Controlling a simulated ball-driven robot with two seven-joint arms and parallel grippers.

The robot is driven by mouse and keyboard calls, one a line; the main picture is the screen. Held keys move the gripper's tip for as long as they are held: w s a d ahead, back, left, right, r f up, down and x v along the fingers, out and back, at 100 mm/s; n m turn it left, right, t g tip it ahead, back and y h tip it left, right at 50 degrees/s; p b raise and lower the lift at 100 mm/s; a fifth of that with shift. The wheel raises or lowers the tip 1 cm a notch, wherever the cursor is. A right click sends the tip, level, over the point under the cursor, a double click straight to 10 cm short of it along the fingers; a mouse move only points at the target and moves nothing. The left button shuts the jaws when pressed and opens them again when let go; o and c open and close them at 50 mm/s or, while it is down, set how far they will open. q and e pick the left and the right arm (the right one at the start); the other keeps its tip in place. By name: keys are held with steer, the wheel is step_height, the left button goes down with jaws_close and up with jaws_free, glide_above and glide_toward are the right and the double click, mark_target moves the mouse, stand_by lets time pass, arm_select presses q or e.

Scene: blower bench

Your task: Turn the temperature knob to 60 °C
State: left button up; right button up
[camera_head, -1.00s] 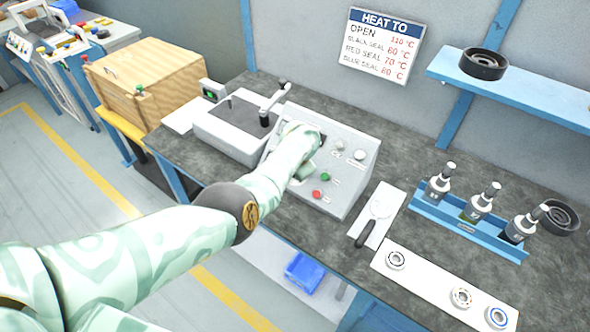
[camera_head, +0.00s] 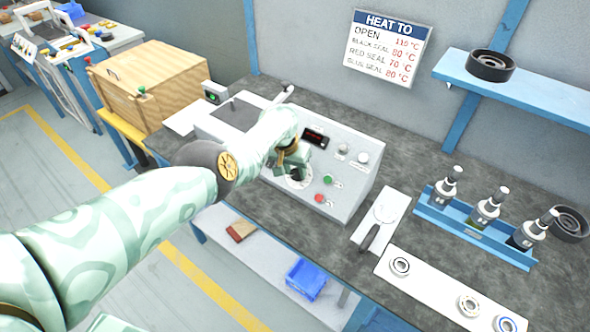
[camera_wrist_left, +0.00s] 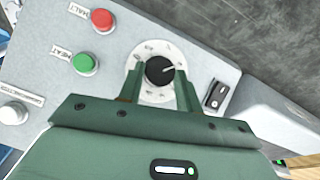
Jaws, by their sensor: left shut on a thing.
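The temperature knob (camera_wrist_left: 159,70) is black with a white pointer line, on a round white dial (camera_wrist_left: 144,92) on the grey control box (camera_head: 345,190). In the left wrist view its pointer faces right and slightly up; the dial numbers are too small to read. My left gripper (camera_wrist_left: 159,80) is shut on the knob, one finger on each side. In the head view the gripper (camera_head: 295,170) is over the dial at the front of the box, and my arm hides part of it. The small dark display (camera_head: 315,137) shows red digits that I cannot read. My right gripper is out of view.
Green (camera_head: 327,180) and red (camera_head: 320,198) buttons sit close to the dial. A dark rocker switch (camera_wrist_left: 215,95) is beside it in the wrist view. A white mat with a dark-handled tool (camera_head: 370,237) and a blue bottle rack (camera_head: 480,235) stand to the right.

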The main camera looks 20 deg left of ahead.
arm_select(q)
steer(key=shift+s+f, duration=0.2)
steer(key=shift+f, duration=0.05)
steer(key=o, duration=1)
steer(key=shift+r, duration=0.1)
steer(key=shift+w, duration=0.1)
steer(key=shift+r, duration=0.2)
steer(key=p+v, duration=1.6)
steer(key=p, duration=0.2)
steer(key=shift+a+f, duration=0.1)
steer(key=shift+a, duration=0.1)
